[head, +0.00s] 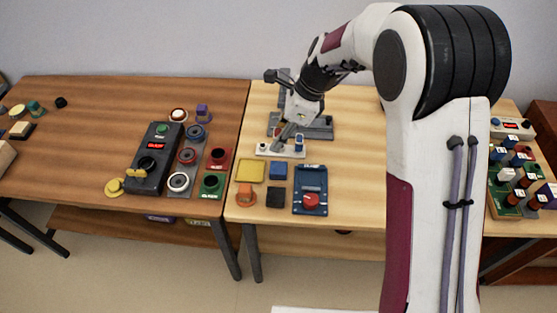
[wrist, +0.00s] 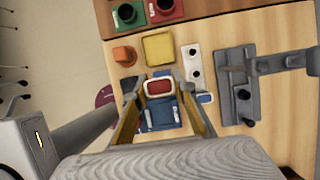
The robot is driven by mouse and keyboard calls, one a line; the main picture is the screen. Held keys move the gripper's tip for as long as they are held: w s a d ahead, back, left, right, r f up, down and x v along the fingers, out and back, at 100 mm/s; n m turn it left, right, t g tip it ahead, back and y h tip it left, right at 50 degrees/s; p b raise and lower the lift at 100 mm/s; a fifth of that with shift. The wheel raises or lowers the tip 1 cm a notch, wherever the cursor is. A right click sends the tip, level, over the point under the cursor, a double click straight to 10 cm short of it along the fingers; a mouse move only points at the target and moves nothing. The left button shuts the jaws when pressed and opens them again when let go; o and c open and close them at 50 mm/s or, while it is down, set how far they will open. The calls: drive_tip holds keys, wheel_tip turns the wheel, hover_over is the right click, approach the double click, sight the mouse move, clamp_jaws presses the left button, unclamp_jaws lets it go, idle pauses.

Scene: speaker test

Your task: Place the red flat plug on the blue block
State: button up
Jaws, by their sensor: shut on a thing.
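My gripper (wrist: 158,88) is shut on the red flat plug (wrist: 158,87), which shows a pale rim between the two fingertips in the wrist view. In the head view my gripper (head: 281,138) is above the white plate, beyond the blue block; a bit of red (head: 277,132) shows at its fingers. The blue block (head: 278,171) lies on the light wood table between the yellow square and the blue tray. In the wrist view the plug and fingers cover most of the area where the block lies. The plug appears held above the table.
Around the block are the yellow square (head: 250,170), black block (head: 275,197), orange piece (head: 245,194) and blue tray (head: 310,183) with a red round part. A grey fixture (wrist: 237,85) stands behind.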

drive_tip(key=shift+f, duration=2.45)
drive_tip(key=shift+f, duration=1.9)
drive_tip(key=shift+f, duration=0.1)
drive_tip(key=o, duration=0.9)
drive_tip(key=v, duration=1.2)
